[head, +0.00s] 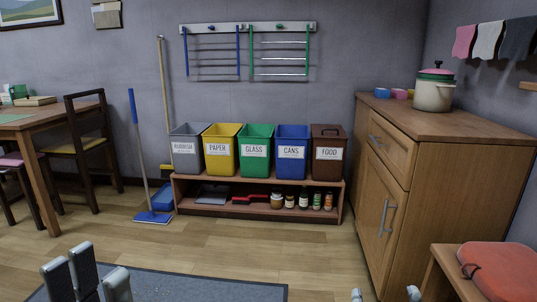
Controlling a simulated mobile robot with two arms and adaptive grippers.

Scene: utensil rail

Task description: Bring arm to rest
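My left gripper (87,273) is at the bottom left, pointing up in the picture, with its grey fingers spread apart and nothing visible between them. It shows in front of the dark floor mat and the wood floor. My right gripper (385,296) shows only as two small grey fingertips at the bottom edge, right of centre. They are well apart, with floor visible between them. The rest of both grippers is cut off by the frame.
A low shelf (262,207) carries several labelled bins by the wall. A wooden cabinet (450,125) with a pot (434,95) stands right. A red cushion (500,270) lies on a seat at lower right. A table (40,124) and chair (90,155) stand left. The middle floor is clear.

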